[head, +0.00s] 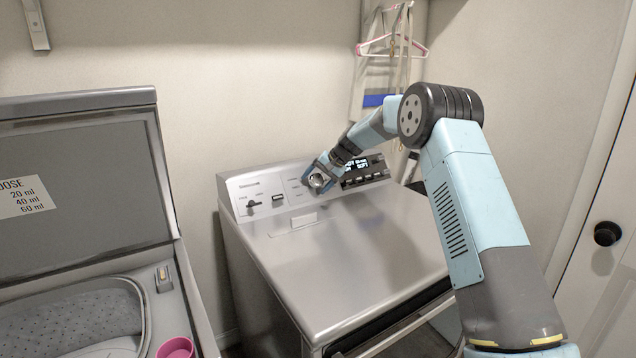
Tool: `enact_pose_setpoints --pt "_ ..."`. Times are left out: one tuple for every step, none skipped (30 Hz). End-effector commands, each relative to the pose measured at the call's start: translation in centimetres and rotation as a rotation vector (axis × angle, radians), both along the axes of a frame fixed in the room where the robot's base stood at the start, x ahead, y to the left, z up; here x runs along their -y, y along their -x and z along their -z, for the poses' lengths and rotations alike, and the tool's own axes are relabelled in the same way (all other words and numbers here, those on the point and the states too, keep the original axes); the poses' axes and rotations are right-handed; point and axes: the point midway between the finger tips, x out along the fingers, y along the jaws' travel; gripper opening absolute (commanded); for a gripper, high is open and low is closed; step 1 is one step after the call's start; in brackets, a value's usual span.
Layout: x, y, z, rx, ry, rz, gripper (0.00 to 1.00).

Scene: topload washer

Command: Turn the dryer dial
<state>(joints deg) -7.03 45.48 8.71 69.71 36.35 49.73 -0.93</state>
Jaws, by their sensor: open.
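The dryer (340,262) stands in the middle of the head view, with a slanted control panel (246,188) along its back. The round silver dial (317,180) is on the panel, left of the lit display (364,163). My gripper (314,178) is open at the dial, with its fingers around or just in front of it. I cannot tell whether the fingers touch it. The gripper and wrist hide part of the dial and the panel behind.
An open top-load washer (90,205) with a raised lid is at left, with a pink cup (176,348) on its front edge. A white door (600,250) with a black knob is at right. The dryer top is mostly clear.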

Motion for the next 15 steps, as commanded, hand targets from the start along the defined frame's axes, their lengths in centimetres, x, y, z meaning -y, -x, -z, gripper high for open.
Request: enact_pose_setpoints --pt "0.0 0.0 0.0 0.001 0.0 0.001 0.81" --pt "0.0 0.0 -0.1 0.001 0.0 0.001 0.81" --pt "0.1 0.0 -0.2 0.001 -0.001 0.001 0.81" --pt "0.2 0.0 -0.3 0.002 -0.001 0.001 0.81" --pt "0.3 0.0 -0.5 0.002 -0.001 0.001 0.81" --pt "0.6 0.1 -0.8 0.003 -0.001 0.002 0.81" --pt "0.8 0.1 -1.1 0.003 -0.001 0.002 0.81" --pt "1.0 0.2 -1.4 0.003 -0.001 0.001 0.81" --pt "1.4 0.3 -1.9 0.003 -0.001 0.001 0.81" --pt "1.7 0.4 -2.3 0.004 -0.001 0.002 0.81" --pt "2.1 0.5 -2.7 0.003 -0.001 0.002 0.81" --pt "2.6 0.6 -3.3 0.004 -0.001 0.003 0.81" --pt "3.0 0.7 -3.8 0.004 -0.001 0.003 0.81" --pt "3.3 0.9 -4.3 0.003 -0.001 0.002 0.81" --pt "3.8 1.1 -4.9 0.003 -0.001 0.002 0.81"
